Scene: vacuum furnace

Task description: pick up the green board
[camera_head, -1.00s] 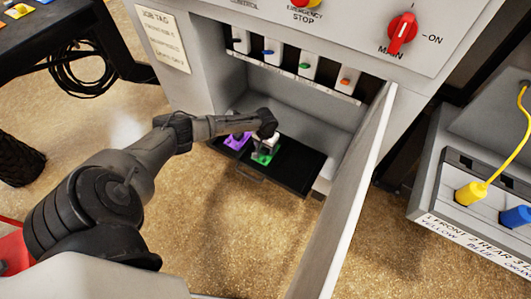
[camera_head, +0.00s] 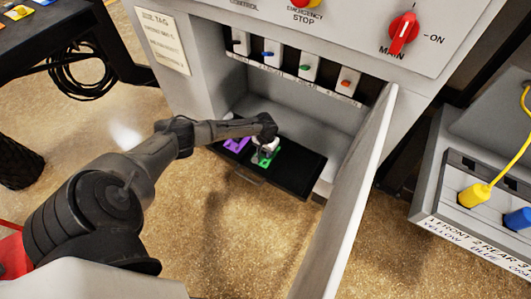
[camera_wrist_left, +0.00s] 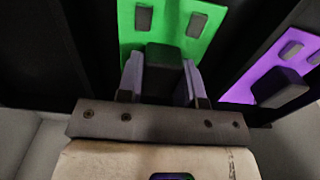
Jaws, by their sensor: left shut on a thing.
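The green board (camera_head: 263,160) lies on a black tray (camera_head: 301,172) in the open lower bay of the cabinet. My left gripper (camera_head: 266,149) is over it, pointing down. In the left wrist view the gripper (camera_wrist_left: 165,78) is shut on the black block that stands up from the green board (camera_wrist_left: 190,20). I cannot tell whether the board is clear of the tray. The purple board (camera_head: 236,144) lies beside it on the tray, to the left in the head view, and also shows in the left wrist view (camera_wrist_left: 240,92). My right gripper is not in view.
The open cabinet door (camera_head: 352,190) stands just right of the tray. Above the bay is a row of several white modules (camera_head: 271,52). A grey unit (camera_head: 437,190) with yellow and blue plugs stands at right. The tray's right part is bare.

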